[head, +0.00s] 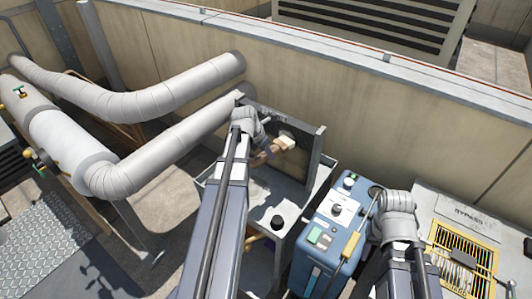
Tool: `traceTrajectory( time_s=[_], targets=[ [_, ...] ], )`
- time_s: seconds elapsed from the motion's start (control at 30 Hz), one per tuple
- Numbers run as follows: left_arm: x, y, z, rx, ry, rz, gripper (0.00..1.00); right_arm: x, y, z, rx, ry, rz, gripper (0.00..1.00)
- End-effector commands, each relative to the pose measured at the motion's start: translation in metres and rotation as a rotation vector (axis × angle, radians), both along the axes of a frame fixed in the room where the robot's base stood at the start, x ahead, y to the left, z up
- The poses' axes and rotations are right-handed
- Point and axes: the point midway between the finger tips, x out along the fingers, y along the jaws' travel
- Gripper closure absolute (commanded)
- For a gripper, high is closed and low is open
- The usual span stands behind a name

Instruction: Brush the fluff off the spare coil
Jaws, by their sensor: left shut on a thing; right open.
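The spare coil (292,164) is a dark upright panel in a grey frame, standing on a pale stand (250,206) near the wall. My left gripper (264,152) is in front of the coil, shut on a brush (284,145) with a tan handle and pale head. The brush head is over the coil's face; I cannot tell whether it touches. A pale greyish patch behind the brush may be fluff, partly hidden. My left arm covers the coil's left side. My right gripper (377,212) is beside the blue machine, open, its fingers small and hard to make out.
A blue machine (331,231) with knobs and a yellow handle stands right of the stand. A black knob (277,222) sits on the stand. A yellow grille panel (461,256) marked "BYPASS" is at right. Large wrapped pipes (150,98) fill the left.

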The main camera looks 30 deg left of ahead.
Motion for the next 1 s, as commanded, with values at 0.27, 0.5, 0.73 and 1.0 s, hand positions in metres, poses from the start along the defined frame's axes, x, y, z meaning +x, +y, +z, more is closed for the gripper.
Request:
traceTrajectory(
  time_s=[0.27,0.5,0.73,1.0],
  targets=[
    [0.006,0.000,0.000,0.000,0.000,-0.001,1.00,0.000,0.000,0.000,0.000,0.000,0.000,0.50],
    [0.011,-0.001,0.000,0.000,0.000,0.000,1.00,0.000,0.000,0.000,0.000,0.000,0.000,0.50],
    [0.012,-0.001,0.002,0.000,0.000,0.000,1.00,0.000,0.000,0.002,0.000,0.000,0.000,0.50],
    [0.010,-0.001,0.017,0.000,0.000,0.000,1.00,0.000,0.000,0.017,0.000,0.000,0.000,0.50]
  ],
)
